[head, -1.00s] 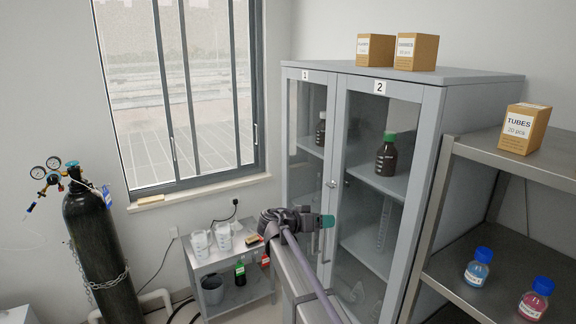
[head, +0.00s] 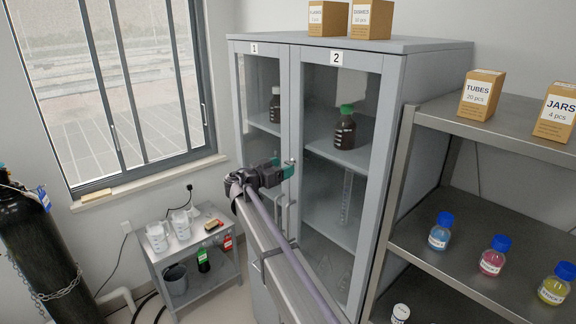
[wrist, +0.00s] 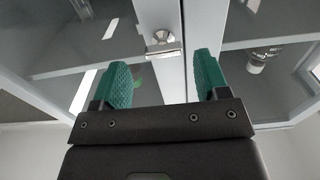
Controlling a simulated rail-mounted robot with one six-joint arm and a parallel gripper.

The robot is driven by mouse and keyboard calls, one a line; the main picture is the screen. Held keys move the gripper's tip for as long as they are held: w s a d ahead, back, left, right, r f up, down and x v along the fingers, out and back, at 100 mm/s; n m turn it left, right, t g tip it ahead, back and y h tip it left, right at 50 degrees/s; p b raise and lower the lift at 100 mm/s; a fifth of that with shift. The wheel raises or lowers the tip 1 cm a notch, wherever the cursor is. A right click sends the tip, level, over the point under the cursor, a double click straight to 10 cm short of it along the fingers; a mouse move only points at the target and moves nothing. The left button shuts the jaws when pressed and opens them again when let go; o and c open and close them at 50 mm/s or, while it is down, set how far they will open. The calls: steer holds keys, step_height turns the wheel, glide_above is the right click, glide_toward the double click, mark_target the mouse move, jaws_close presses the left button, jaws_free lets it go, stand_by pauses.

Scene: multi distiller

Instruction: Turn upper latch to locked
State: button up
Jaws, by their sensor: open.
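The upper latch (wrist: 163,45) is a small metal knob with a short bar on the door frame of the grey cabinet (head: 384,130). In the wrist view it lies just beyond my gripper (wrist: 160,80), between the two green fingertips as seen there. The fingers are open and empty, and they look apart from the latch. In the head view my gripper (head: 288,170) is in front of the seam between doors 1 and 2. The latch there is mostly hidden by the fingers. Both glass doors look shut.
A metal shelf (head: 470,128) with boxes and several small bottles stands to the right. A cart (head: 190,235) with jugs and a dark gas cylinder (head: 35,235) stand to the left. Brown bottles (head: 345,133) stand inside the cabinet. Boxes (head: 372,18) sit on its top.

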mark_target(288, 164)
steer(key=x, duration=0.2)
steer(key=shift+w+f, duration=0.15)
steer(key=shift+w, duration=0.3)
steer(key=shift+w+d, duration=0.15)
steer(key=shift+d, duration=0.15)
steer(key=shift+c, duration=0.4)
steer(key=c, duration=0.8)
steer(key=shift+c, duration=0.2)
